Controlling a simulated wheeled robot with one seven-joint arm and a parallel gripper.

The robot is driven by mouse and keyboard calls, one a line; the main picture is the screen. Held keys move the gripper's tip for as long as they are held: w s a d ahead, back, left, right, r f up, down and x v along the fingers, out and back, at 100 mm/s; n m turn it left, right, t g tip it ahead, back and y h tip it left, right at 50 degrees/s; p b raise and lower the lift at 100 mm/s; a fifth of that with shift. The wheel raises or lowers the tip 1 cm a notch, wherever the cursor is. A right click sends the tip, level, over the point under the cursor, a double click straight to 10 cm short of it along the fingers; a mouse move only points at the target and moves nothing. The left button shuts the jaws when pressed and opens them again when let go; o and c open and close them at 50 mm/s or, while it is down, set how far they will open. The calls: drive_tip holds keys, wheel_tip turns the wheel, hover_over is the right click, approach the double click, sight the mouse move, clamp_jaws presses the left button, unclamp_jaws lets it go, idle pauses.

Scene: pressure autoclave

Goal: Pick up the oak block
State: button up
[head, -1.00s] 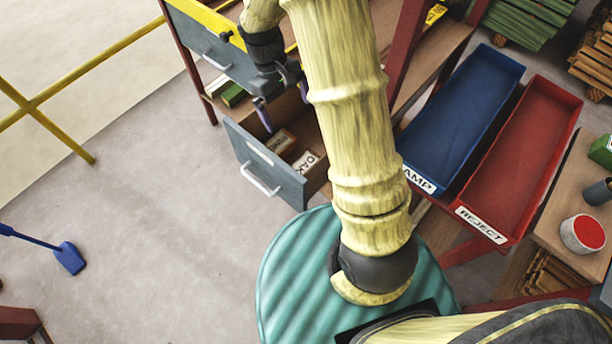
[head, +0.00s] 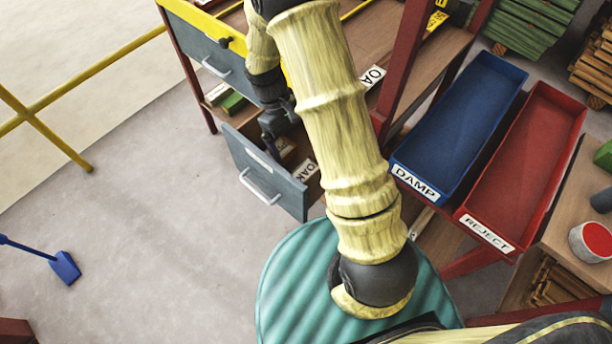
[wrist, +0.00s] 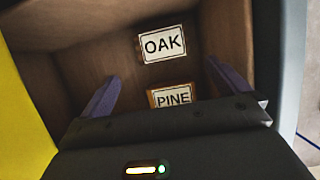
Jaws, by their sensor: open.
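The oak block, with a white label reading OAK, lies in the open drawer (head: 262,178); it shows in the wrist view (wrist: 162,44) and beside my arm in the head view (head: 306,170). A block labelled PINE (wrist: 172,97) lies beside it, partly hidden by my gripper's body. My gripper (wrist: 162,72) is open and empty, its two purple fingers spread inside or just above the drawer. The PINE block shows between the fingers, the oak block beyond their tips. In the head view the fingertips are hidden by the drawer front and wrist.
The drawer's walls stand close around my fingers. A blue DAMP tray (head: 459,125) and a red REJECT tray (head: 524,165) stand empty at right. A teal ribbed drum top (head: 300,280) is below my arm.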

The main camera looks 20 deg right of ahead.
hover_over(306, 172)
drive_tip(key=w+a, duration=0.1)
drive_tip(key=w, duration=0.2)
wheel_tip(306, 172, down, 5)
drive_tip(key=shift+s+a+r, duration=0.1)
drive_tip(key=shift+s+r, duration=0.05)
drive_tip(key=x, duration=0.5)
drive_tip(key=shift+s+b, duration=0.2)
drive_tip(key=shift+b, duration=0.15)
drive_tip(key=c, duration=0.9)
drive_tip(key=shift+o, duration=0.2)
